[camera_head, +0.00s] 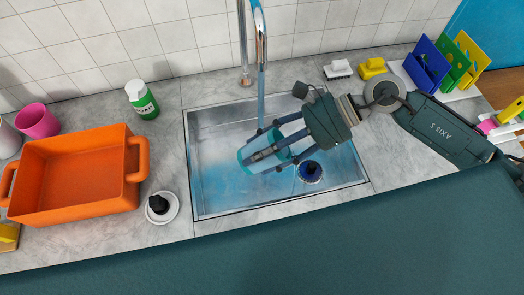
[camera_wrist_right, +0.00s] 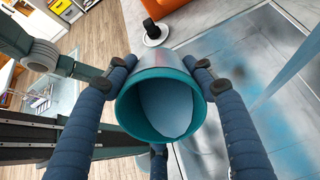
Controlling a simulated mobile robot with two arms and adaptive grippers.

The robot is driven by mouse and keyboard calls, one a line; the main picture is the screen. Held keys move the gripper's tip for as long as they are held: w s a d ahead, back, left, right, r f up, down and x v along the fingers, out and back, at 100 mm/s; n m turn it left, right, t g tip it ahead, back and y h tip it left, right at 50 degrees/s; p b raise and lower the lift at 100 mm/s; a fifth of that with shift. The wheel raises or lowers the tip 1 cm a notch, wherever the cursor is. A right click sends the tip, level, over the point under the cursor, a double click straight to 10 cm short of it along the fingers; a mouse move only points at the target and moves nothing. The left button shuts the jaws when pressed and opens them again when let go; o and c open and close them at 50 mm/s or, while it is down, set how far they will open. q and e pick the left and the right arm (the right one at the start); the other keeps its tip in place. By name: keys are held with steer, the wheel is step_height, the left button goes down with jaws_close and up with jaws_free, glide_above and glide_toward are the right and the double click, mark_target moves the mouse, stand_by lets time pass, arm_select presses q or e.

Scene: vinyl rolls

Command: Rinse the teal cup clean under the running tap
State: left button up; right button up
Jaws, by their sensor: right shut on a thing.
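The teal cup (camera_head: 246,160) is held tilted over the steel sink (camera_head: 205,180) by my right gripper (camera_head: 268,150). Its fingers are shut around the cup's sides. In the right wrist view, the teal cup (camera_wrist_right: 128,118) shows its round teal rim and pale blue inside facing the camera, between the fingers of my right gripper (camera_wrist_right: 165,72). The tap (camera_head: 260,40) runs a blue stream of water (camera_head: 261,95) down behind the gripper's fingers in the head view. In the wrist view, the water (camera_wrist_right: 292,68) passes to the right of the cup, apart from it. My left gripper is not in view.
An orange tub (camera_head: 75,180), a pink cup (camera_head: 37,121), a green-and-white soap bottle (camera_head: 142,100) and a white dish with a black knob (camera_head: 162,208) stand left.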

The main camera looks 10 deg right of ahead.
steer(key=shift+f+b, duration=0.15)
steer(key=shift+b, duration=0.4)
steer(key=shift+w, duration=0.55)
steer(key=w+b, duration=0.6)
steer(key=w, duration=0.7)
steer(key=shift+r, duration=0.2)
steer(key=shift+b, duration=0.35)
steer(key=shift+d, duration=0.1)
stand_by(0.5)
